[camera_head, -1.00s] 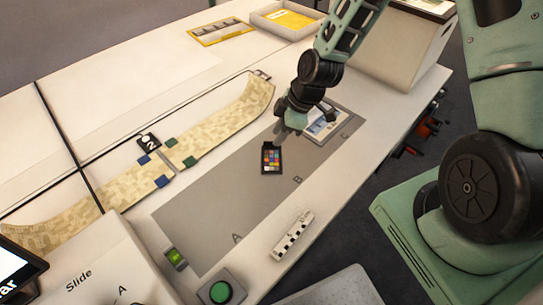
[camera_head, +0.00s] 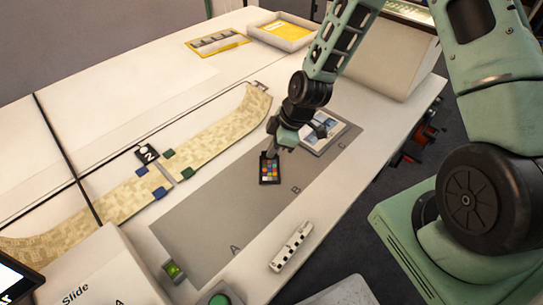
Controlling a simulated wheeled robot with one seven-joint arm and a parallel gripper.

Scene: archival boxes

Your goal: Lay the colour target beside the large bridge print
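The colour target (camera_head: 270,172), a small dark card with coloured patches, lies on the grey mat (camera_head: 205,215) near the letter B. My gripper (camera_head: 272,152) is at the card's upper edge, pointing down. The fingers are small and partly hidden, so I cannot tell whether they are closed on the card. A print with a blue and pale picture (camera_head: 326,136) lies on the mat near the letter C, to the right of my gripper and partly behind it. I cannot tell from its small view whether it shows a bridge.
A black-and-white scale bar (camera_head: 291,247) lies off the mat's front edge. A small green-screened device (camera_head: 173,270) sits at the mat's lower left corner. A long pale strip (camera_head: 215,135) with coloured clips lies behind the mat. The mat between A and B is clear.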

